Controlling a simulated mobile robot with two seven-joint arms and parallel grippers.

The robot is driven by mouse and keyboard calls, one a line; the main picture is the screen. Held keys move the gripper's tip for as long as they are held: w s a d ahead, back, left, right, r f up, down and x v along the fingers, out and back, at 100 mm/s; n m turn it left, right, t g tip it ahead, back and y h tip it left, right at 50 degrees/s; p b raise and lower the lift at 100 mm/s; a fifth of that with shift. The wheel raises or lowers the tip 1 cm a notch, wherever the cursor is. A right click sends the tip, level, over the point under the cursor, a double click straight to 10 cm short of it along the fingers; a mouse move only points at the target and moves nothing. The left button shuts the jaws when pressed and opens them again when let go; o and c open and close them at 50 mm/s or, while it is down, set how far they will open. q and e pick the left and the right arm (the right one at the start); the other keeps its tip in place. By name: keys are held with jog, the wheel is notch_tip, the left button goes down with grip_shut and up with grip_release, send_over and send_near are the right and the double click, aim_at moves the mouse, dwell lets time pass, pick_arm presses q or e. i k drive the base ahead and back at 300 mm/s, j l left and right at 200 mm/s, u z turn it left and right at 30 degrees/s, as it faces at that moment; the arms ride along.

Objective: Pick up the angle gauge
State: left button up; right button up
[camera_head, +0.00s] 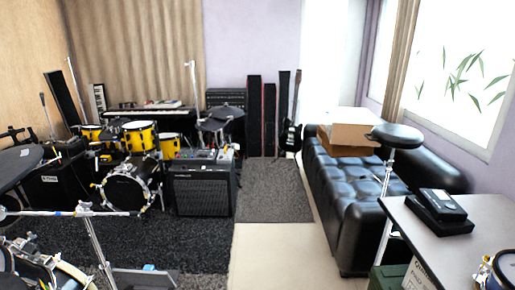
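I cannot make out an angle gauge for certain anywhere in the head view. A grey table (425,255) at the lower right holds a flat black stacked case (440,209). A round metal-rimmed thing (497,271) is cut off by the frame at the table's right corner; I cannot tell what it is. Neither of my grippers shows in this view.
A black tufted sofa (352,205) with a cardboard box (347,130) stands along the right wall. A yellow drum kit (139,136) and an amplifier (203,190) are at left. Cymbal stands and drums crowd the lower left. Pale floor (270,255) lies clear in the middle.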

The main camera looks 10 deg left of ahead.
aim_at(105, 159)
jog(key=i+l+u, duration=0.2)
jog(key=i, duration=1.1)
jog(key=i+u, duration=0.35)
jog(key=i, duration=1)
jog(key=i+u, duration=0.3)
jog(key=i, duration=0.25)
jog(key=i+l+u, duration=0.15)
jog(key=i+u, duration=0.2)
jog(key=i, duration=0.25)
jog(key=i+u, duration=0.25)
jog(key=u, duration=0.15)
jog(key=i+u, duration=0.35)
jog(key=i+l+u, duration=0.15)
jog(key=u, duration=0.25)
jog(key=z, duration=2.2)
jog(key=j+z, duration=0.3)
jog(key=z, duration=0.15)
jog(key=j+z, duration=0.4)
jog(key=k+l, duration=0.05)
jog(key=l, duration=0.05)
